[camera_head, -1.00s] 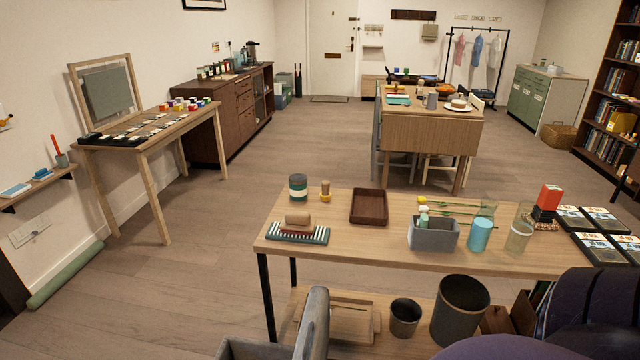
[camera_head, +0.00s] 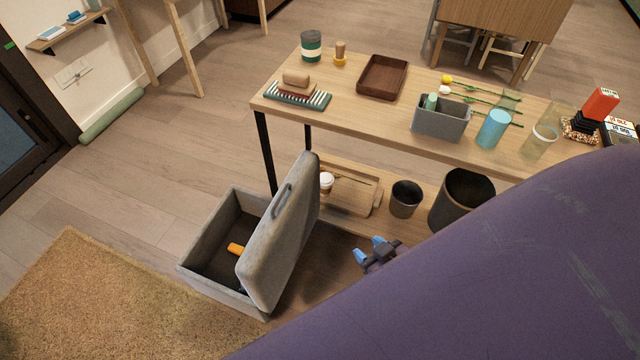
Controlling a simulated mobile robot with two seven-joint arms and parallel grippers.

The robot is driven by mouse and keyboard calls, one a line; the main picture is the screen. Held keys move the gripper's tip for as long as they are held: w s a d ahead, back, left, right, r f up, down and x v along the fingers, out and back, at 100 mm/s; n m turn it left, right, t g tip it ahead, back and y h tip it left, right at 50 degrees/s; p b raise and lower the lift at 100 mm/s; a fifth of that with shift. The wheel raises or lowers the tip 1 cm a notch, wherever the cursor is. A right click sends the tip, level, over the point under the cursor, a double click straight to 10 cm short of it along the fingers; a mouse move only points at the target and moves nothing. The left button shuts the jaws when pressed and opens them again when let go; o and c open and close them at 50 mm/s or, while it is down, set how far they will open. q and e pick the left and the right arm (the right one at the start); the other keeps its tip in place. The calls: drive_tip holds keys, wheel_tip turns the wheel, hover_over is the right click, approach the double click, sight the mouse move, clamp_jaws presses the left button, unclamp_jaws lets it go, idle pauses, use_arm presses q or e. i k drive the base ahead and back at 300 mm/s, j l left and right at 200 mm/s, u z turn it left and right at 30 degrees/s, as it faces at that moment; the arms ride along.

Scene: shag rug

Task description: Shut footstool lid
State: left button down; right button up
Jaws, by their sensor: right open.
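The grey footstool (camera_head: 203,247) stands open on the floor in front of the table's left end. Its padded lid (camera_head: 277,240) is raised and tilted up on the right side of the box, with a dark handle slot near its top. An orange item (camera_head: 236,249) lies inside the dark box. My right gripper (camera_head: 370,250) is open and empty, with blue fingertips, a short way right of the raised lid and apart from it. My purple arm hides much of the lower right. My left gripper is not in view.
A wooden table (camera_head: 355,105) with a lower shelf stands behind the footstool. It carries a brown tray (camera_head: 382,77), a grey bin (camera_head: 441,119) and a blue cup (camera_head: 493,129). Dark bins (camera_head: 405,199) stand on the shelf. A tan shag rug (camera_head: 95,300) lies at left.

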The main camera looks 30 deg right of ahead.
sight(265, 266)
drive_tip(key=k+l+z, duration=0.1)
drive_tip(key=l, duration=0.4)
drive_tip(key=k+l, duration=0.15)
drive_tip(key=l, duration=0.35)
drive_tip(key=k+l+z, duration=0.15)
drive_tip(key=l, duration=0.85)
drive_tip(key=k+l+z, duration=0.15)
drive_tip(key=l, duration=0.35)
